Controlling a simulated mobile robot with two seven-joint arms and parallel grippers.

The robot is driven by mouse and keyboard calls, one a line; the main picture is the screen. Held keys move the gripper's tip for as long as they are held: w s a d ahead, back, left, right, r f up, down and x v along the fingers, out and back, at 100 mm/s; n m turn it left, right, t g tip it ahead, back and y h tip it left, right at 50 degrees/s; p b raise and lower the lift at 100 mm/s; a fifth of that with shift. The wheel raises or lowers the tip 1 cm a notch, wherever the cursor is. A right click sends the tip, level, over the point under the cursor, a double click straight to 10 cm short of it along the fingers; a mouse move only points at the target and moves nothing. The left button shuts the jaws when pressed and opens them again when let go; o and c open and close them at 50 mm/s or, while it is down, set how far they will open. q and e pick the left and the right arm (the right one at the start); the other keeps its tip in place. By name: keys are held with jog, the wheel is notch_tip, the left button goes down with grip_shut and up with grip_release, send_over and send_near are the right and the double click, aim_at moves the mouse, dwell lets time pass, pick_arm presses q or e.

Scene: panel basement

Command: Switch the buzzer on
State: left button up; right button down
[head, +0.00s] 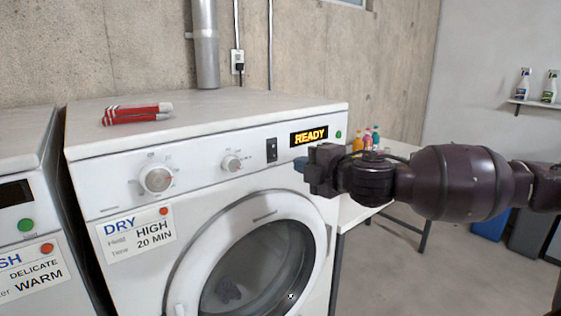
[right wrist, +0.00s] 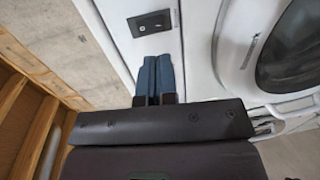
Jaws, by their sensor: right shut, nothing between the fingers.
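A black rocker switch (head: 271,150) sits on the white dryer's front panel, left of the lit READY display (head: 309,136). No label naming it a buzzer is legible. The same black switch shows in the right wrist view (right wrist: 151,23), just beyond my fingertips. My right gripper (head: 299,164) is in front of the panel, to the right of the switch and below the display. Its blue fingers also show in the right wrist view (right wrist: 154,62), shut together and empty, pointing toward the switch with a gap between. My left gripper is not in view.
The dryer (head: 190,210) has two knobs, a green button (head: 338,134) and a round door (head: 262,270). A red folded item (head: 137,113) lies on top. A washer (head: 30,220) stands left. A table with bottles (head: 368,138) is behind my right arm.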

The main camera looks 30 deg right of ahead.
aim_at(275, 157)
jog(key=w, duration=0.6)
jog(key=shift+a+f+b, duration=0.3)
jog(key=shift+w+f, duration=0.15)
jog(key=shift+w, duration=0.7)
jog(key=shift+w, duration=0.1)
jog(key=shift+f, duration=0.1)
